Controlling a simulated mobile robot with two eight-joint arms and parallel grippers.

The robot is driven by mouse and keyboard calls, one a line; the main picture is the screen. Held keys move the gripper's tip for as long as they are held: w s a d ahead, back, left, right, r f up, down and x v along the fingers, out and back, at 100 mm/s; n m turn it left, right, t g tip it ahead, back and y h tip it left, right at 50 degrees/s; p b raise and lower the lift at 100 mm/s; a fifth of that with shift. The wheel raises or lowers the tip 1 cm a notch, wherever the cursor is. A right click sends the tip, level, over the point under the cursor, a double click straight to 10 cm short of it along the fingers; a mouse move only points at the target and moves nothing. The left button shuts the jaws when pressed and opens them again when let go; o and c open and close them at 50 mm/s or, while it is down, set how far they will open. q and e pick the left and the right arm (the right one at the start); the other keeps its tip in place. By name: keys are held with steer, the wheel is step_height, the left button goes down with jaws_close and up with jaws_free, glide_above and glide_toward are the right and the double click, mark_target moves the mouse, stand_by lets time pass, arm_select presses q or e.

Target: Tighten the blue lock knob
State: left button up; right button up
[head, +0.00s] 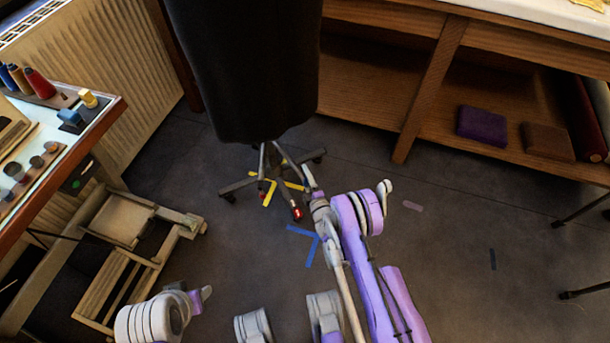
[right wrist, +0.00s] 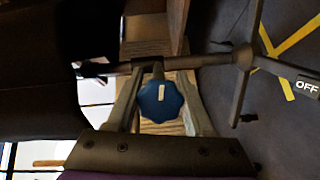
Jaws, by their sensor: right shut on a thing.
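The blue lock knob (right wrist: 160,101) is a scalloped disc with a white mark on its face, seen in the right wrist view. It sits by a thin metal post (right wrist: 205,61) that runs across that view. My right gripper (right wrist: 160,76) is shut on the knob, one finger on each side. In the head view my right gripper (head: 307,178) reaches to the stand below the black dress form (head: 245,65); the knob cannot be made out there.
The stand's wheeled base (head: 268,178) has a red-lit part (head: 297,213) on one leg. Yellow and blue tape (head: 311,251) marks the floor. A wooden step stool (head: 125,218) and a small table (head: 118,110) stand left. A workbench with a lower shelf (head: 440,140) is behind right.

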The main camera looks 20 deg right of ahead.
jaws_close()
